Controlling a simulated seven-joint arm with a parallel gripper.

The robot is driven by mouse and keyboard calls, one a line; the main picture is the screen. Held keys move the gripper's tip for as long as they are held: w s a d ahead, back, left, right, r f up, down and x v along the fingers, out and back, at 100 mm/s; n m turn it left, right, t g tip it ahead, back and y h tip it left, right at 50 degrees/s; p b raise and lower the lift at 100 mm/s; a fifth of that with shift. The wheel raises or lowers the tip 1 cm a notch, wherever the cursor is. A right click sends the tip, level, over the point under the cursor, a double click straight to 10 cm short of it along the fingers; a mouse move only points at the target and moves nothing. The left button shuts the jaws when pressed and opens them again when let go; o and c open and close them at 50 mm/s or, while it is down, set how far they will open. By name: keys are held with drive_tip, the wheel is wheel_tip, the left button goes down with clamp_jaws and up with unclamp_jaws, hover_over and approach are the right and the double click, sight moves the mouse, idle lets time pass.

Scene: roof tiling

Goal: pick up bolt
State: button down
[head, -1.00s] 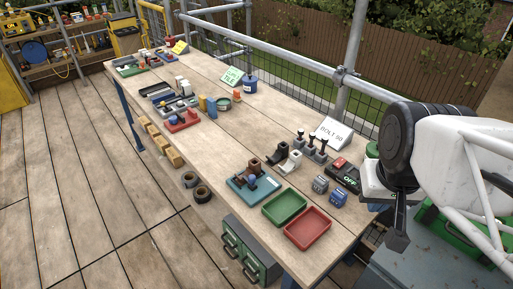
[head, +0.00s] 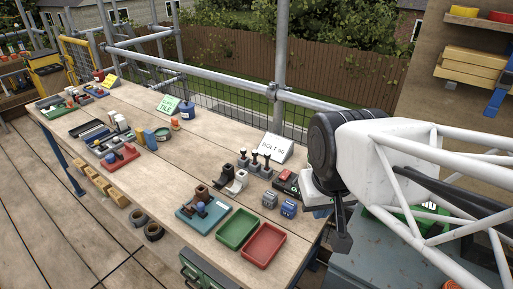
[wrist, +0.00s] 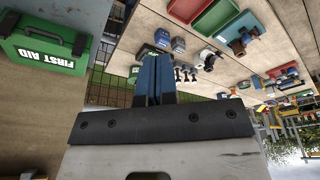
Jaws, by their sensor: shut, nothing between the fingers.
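A white sign (head: 275,147) starting with "BOLT" stands at the back of the wooden workbench. In front of it, several upright dark-topped pieces (head: 255,160) stand in grey bases; I cannot tell for sure whether these are the bolts. Small upright pieces also show in the wrist view (wrist: 186,74). My gripper (head: 342,240) hangs at the bench's right end, to the right of these pieces and apart from them. In the wrist view its blue fingers (wrist: 155,80) are together with nothing between them.
A green tray (head: 237,229) and a red tray (head: 263,244) lie at the bench's near right corner. Two blue-grey blocks (head: 279,204) and a red-black switch box (head: 287,183) lie near my gripper. A green first aid case (wrist: 45,45) lies beside the bench. Scaffold rails run behind.

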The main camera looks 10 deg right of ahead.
drive_tip(key=c, duration=1.8)
unclamp_jaws()
drive_tip(key=o, duration=1)
drive_tip(key=n+g, duration=0.3)
drive_tip(key=n, duration=1.5)
hover_over(268, 154)
drive_tip(key=f, duration=1.4)
drive_tip(key=shift+s+f, duration=0.3)
drive_tip(key=shift+s, duration=0.05)
drive_tip(key=shift+w+f, duration=0.35)
drive_tip(key=shift+f, duration=0.05)
